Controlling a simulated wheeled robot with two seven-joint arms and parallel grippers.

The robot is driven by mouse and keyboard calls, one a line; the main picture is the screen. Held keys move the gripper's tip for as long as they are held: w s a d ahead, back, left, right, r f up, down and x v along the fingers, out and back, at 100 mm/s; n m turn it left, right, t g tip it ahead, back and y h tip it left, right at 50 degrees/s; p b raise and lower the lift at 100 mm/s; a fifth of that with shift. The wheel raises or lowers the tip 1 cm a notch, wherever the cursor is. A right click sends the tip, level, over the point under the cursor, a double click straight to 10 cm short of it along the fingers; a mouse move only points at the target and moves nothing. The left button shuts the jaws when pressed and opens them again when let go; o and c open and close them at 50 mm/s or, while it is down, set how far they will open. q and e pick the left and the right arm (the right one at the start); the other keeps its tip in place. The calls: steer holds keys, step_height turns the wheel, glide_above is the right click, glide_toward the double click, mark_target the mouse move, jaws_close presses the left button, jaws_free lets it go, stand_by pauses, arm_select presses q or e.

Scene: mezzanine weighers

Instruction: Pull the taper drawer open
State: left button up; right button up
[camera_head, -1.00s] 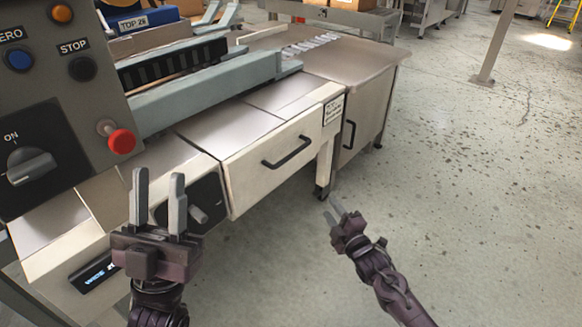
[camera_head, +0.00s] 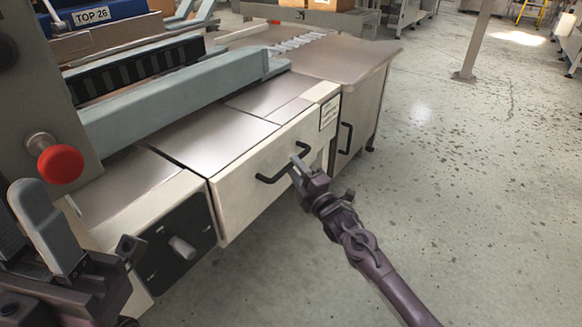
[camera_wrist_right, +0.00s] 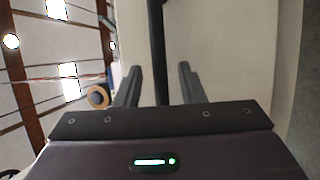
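The taper drawer (camera_head: 238,202) is a cream front in the machine's side, in line with the panels around it. Its black bar handle (camera_head: 270,178) shows in the head view. My right gripper (camera_head: 298,165) is at the handle's right part, fingers pointing at the drawer front. In the right wrist view the two fingers (camera_wrist_right: 158,88) stand apart, with the dark handle bar (camera_wrist_right: 157,45) between them and gaps on both sides. My left gripper (camera_head: 30,230) is at the lower left, partly cut off, its fingers apparently apart and empty, clear of the drawer.
A grey panel with a red knob (camera_head: 60,164) stands at the left. A dark switch plate (camera_head: 165,255) is left of the drawer. A cabinet with its own black handle (camera_head: 346,138) is to the right. The floor (camera_head: 470,220) in front and right is clear.

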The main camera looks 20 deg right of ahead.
steer(key=shift+x, duration=1.2)
jaws_close()
